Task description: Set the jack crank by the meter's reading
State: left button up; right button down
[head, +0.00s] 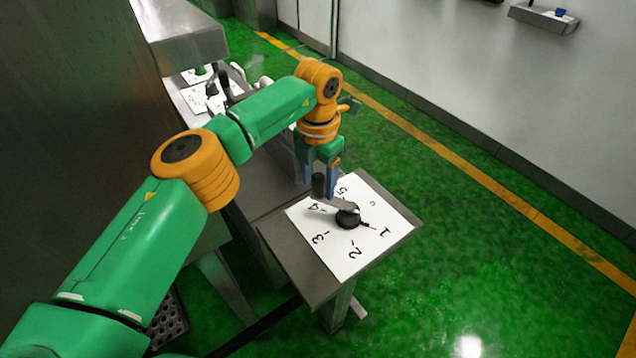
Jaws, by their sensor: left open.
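The jack crank (347,218) has a round black hub on a white numbered sheet (345,258) with marks from 0 to 5. Its grey arm reaches from the hub up and left toward the 4 and 5 side. A small dark pointer on the hub's other side lies near the 1 mark. A dark upright handle (318,186) stands at the arm's outer end. My left gripper (326,190) is open and points down at the handle; I cannot tell whether its fingers touch it. No meter face is readable in this view. My right gripper is not in view.
The sheet lies on a small metal table (395,240) with free floor to its right. Farther back, another white sheet (196,98) with dark and green parts lies on a bench. A grey metal cabinet (80,90) fills the left. A wall shelf (543,20) is at upper right.

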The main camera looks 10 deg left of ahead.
pick_arm(q)
notch_tip(320, 180, up, 6)
dwell(0.5)
